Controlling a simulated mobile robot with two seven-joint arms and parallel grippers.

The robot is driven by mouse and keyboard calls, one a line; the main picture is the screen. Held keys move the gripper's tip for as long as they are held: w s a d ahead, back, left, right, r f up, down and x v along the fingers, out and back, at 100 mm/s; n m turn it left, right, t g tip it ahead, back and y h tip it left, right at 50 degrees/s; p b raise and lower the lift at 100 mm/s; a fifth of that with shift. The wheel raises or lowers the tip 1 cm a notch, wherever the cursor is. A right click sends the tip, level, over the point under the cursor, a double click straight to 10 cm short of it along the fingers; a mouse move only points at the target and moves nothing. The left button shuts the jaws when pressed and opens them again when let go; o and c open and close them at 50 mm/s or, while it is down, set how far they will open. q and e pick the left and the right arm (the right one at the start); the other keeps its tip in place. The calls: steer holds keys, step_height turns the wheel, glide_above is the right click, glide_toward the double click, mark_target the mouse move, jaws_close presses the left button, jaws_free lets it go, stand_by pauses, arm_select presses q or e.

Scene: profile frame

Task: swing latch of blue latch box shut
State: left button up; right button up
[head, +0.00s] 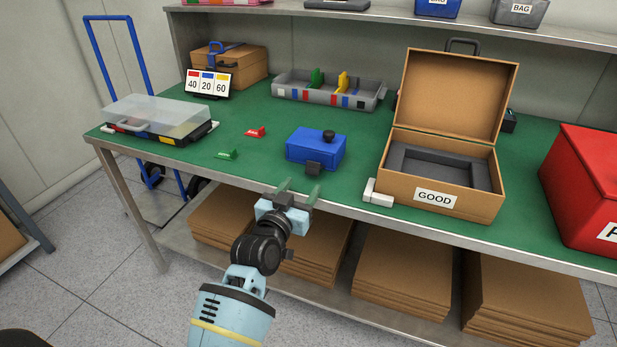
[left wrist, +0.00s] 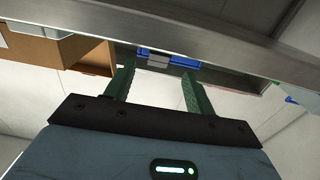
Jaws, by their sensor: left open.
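The blue latch box (head: 315,150) sits on the green table top, near the middle of the front edge, with a black knob (head: 329,136) on its lid. A dark latch (head: 313,168) is on its front face; whether it is fully shut is too small to tell. My left gripper (head: 299,190) is open and empty, in front of the table edge and short of the box, apart from it. In the left wrist view its green fingers (left wrist: 157,85) stand apart with nothing between them. My right gripper is not in view.
An open cardboard box labelled GOOD (head: 435,197) stands right of the blue box, with a white block (head: 378,194) beside it. A red box (head: 585,190) is far right. Green (head: 227,155) and red (head: 256,132) clips lie left. A clear-lidded case (head: 160,115) is further left.

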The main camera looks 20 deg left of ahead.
mark_target(311, 173)
arm_select(q)
steer(key=w, duration=0.4)
steer(key=shift+w+d+b, duration=0.1)
steer(key=shift+w+b, duration=0.1)
steer(key=shift+b, duration=0.1)
steer(key=shift+w, duration=0.4)
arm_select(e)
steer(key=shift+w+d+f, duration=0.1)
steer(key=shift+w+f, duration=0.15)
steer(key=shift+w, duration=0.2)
